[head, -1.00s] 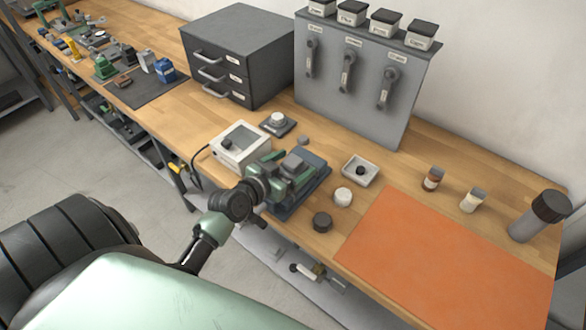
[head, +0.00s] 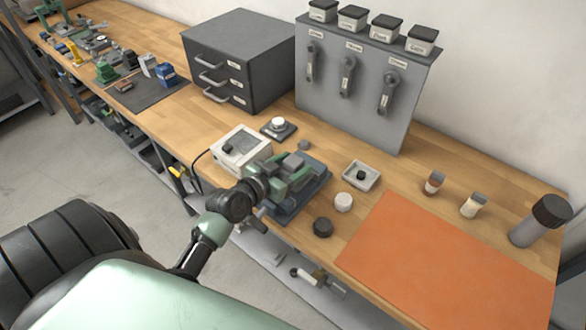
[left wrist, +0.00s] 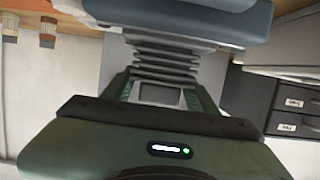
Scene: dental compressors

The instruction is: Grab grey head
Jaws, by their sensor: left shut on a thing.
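A grey block, which looks like the grey head (head: 291,163), sits at the blue-grey stand (head: 314,192) near the bench's front edge. In the left wrist view, a ribbed grey part (left wrist: 165,62) shows between the green fingers, with the blue-grey stand (left wrist: 190,22) beyond it. My left gripper (head: 291,174) is shut on the grey head at the stand. Its fingers partly hide the head, and I cannot tell whether the head is clear of the stand. My right gripper is not in view.
A white box with a window (head: 241,147) stands close left of the gripper. A white dish (head: 361,175), a white round cap (head: 343,202) and a black one (head: 323,227) lie to the right. An orange mat (head: 450,265) is bare. A drawer cabinet (head: 258,50) stands behind.

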